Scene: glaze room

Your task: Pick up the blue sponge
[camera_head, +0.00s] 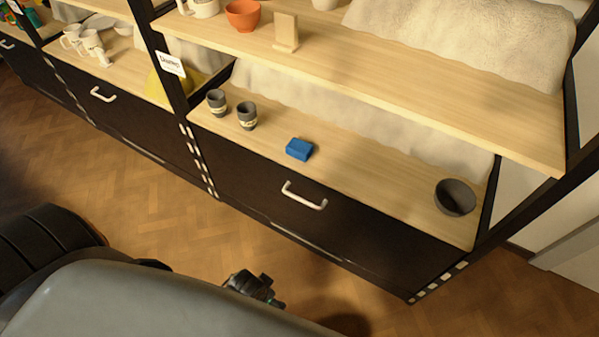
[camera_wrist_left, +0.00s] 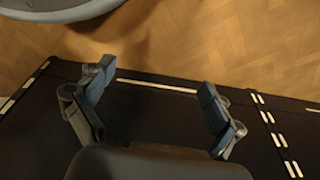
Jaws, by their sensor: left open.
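The blue sponge (camera_head: 299,149) lies on the lower wooden shelf (camera_head: 350,170) in the head view, near its front edge and above a white drawer handle. My left gripper (camera_wrist_left: 157,77) shows in the left wrist view with its two fingers wide apart and nothing between them. It is over the dark cabinet front and the floor, and the sponge is not in that view. In the head view a small dark piece of one of my arms shows at the bottom, below and apart from the shelf; its fingers cannot be made out. My right gripper is not identifiable in either view.
Two dark grey cups (camera_head: 247,116) stand left of the sponge, and a dark bowl (camera_head: 455,197) stands at the shelf's right end. An upper shelf (camera_head: 400,75) overhangs the back. The white drawer handle (camera_head: 304,195) sticks out. Wooden floor (camera_head: 150,215) in front is clear.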

